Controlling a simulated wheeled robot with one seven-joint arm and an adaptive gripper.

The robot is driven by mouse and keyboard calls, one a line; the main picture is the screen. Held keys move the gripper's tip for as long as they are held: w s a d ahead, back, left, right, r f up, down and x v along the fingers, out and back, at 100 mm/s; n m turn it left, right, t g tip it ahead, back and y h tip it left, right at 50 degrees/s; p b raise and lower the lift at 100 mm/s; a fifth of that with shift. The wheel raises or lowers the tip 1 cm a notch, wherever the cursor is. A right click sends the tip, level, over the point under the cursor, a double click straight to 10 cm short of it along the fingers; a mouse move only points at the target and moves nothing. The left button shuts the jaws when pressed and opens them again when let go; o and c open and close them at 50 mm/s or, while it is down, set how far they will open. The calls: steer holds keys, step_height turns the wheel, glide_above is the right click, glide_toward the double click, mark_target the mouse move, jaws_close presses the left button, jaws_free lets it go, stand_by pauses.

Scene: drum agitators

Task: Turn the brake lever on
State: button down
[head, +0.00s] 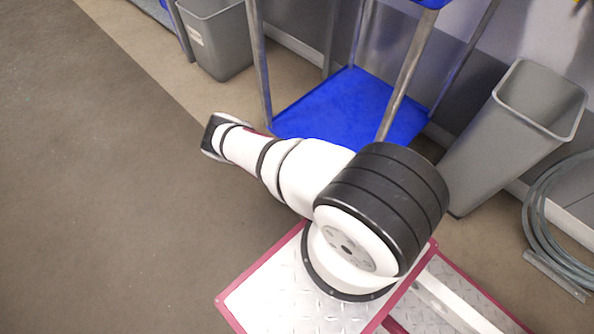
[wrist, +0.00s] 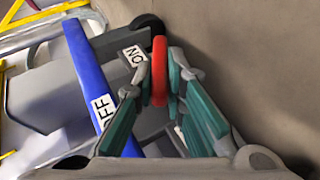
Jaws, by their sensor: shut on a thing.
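The brake lever (wrist: 159,62) shows in the wrist view as a red, narrow, upright piece. My gripper (wrist: 163,82) has its teal-padded fingers on either side of the lever and is shut on it. The ON label (wrist: 135,55) is just left of the lever, close to the left finger. The OFF label (wrist: 103,112) lies further left and nearer the camera, partly covered. In the head view my arm hides the gripper, and the lever does not show.
The head view shows a cart with a blue shelf (head: 340,105) and grey bins (head: 218,40) (head: 480,150). A coiled hose (head: 550,215) lies right. Floor at left is clear.

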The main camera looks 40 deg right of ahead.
stand_by(0.4)
steer(key=c, duration=1.6)
jaws_free()
steer(key=shift+c, duration=0.2)
steer(key=v, duration=0.7)
steer(key=shift+w, duration=0.2)
